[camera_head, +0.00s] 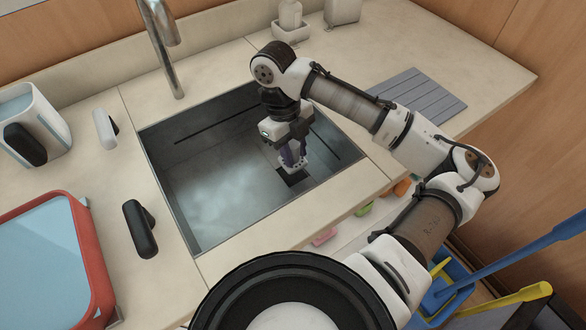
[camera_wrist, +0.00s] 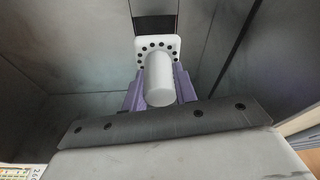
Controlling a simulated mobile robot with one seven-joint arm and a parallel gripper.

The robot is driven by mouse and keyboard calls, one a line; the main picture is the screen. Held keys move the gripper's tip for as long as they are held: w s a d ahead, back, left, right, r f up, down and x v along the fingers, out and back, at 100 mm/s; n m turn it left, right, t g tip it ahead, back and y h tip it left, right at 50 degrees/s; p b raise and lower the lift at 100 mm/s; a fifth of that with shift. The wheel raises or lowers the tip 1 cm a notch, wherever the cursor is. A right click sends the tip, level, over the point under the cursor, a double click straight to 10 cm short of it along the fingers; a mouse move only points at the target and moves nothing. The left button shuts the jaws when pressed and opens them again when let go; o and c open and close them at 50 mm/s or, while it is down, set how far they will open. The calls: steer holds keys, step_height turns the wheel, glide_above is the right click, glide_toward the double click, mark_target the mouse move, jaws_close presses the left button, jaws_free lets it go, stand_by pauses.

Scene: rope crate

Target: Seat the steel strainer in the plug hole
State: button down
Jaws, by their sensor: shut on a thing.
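The steel strainer (camera_wrist: 158,46) is a pale, rounded square plate with dark holes around its edge and a thick cylindrical knob. In the wrist view my gripper (camera_wrist: 160,88) has its purple fingers shut on the knob from both sides. In the head view my gripper (camera_head: 290,152) is low inside the sink, with the strainer (camera_head: 285,167) below the fingers. The plug hole (camera_head: 293,179) is a dark square in the sink floor, just below the strainer in the picture. In the wrist view the plug hole (camera_wrist: 155,24) shows beyond the plate's far edge, partly hidden by it.
The sink basin's walls (camera_head: 178,205) surround my gripper. A tap (camera_head: 163,50) stands behind. A red-rimmed tub (camera_head: 82,245), dark handle-like object (camera_head: 140,228) and white container (camera_head: 45,110) are on the left counter. A ribbed grey mat (camera_head: 418,102) lies right.

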steer(key=shift+f, duration=0.1)
steer(key=shift+f+b, duration=1)
steer(key=shift+f, duration=0.65)
steer(key=shift+f+b, duration=0.4)
steer(key=shift+f, duration=0.2)
